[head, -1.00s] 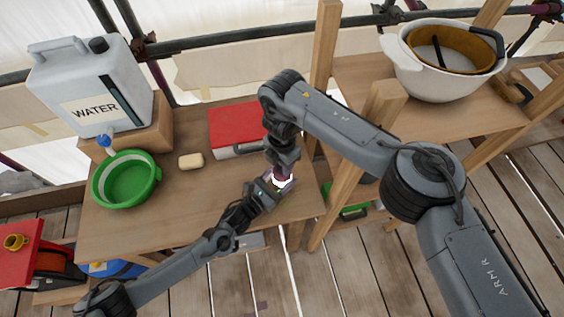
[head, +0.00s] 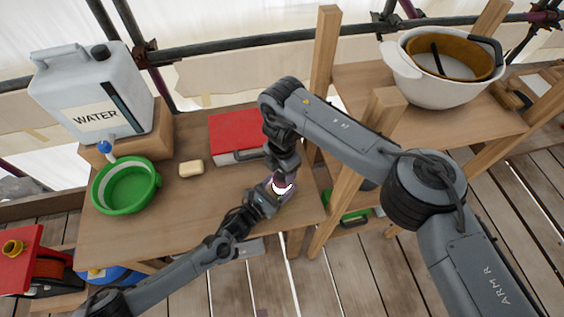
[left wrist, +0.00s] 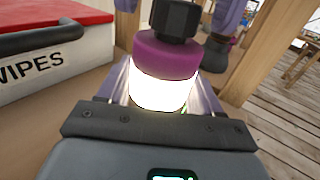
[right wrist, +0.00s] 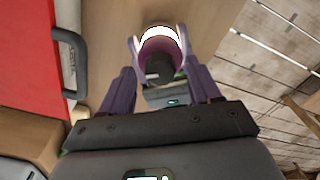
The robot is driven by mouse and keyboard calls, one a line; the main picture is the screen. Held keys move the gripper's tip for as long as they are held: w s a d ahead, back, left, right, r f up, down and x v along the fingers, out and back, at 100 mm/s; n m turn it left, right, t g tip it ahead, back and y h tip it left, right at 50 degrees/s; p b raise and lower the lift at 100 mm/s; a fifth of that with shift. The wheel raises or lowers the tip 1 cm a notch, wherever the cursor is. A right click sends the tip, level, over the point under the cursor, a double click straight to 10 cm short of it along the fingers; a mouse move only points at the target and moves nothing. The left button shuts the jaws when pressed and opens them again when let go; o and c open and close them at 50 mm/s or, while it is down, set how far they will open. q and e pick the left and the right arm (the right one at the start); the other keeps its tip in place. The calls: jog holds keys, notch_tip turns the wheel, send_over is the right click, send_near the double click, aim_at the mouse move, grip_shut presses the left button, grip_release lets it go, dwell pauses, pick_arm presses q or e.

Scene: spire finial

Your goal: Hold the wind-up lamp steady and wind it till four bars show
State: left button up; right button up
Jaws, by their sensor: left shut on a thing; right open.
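The wind-up lamp (head: 282,188) stands near the right end of the wooden bench, its body glowing white. The left wrist view shows its glowing body (left wrist: 160,93), purple collar (left wrist: 167,55) and black top knob (left wrist: 175,20). My left gripper (head: 270,190) is shut on the lamp's body from the front left. My right gripper (head: 284,172) is above the lamp; in the right wrist view its open fingers (right wrist: 160,88) lie on either side of the black knob (right wrist: 158,68), with gaps visible. No charge bars can be made out.
A red-lidded wipes box (head: 238,134) is behind the lamp. A soap bar (head: 191,168), green basin (head: 126,186) and water canister (head: 92,92) are further left. Wooden posts (head: 326,75) rise close on the right. The front middle of the bench is clear.

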notch_tip(320, 180, up, 12)
dwell(0.6)
jog(key=shift+f, duration=0.1)
pick_arm(q)
jog(key=o, duration=1.2)
jog(key=shift+o, duration=0.2)
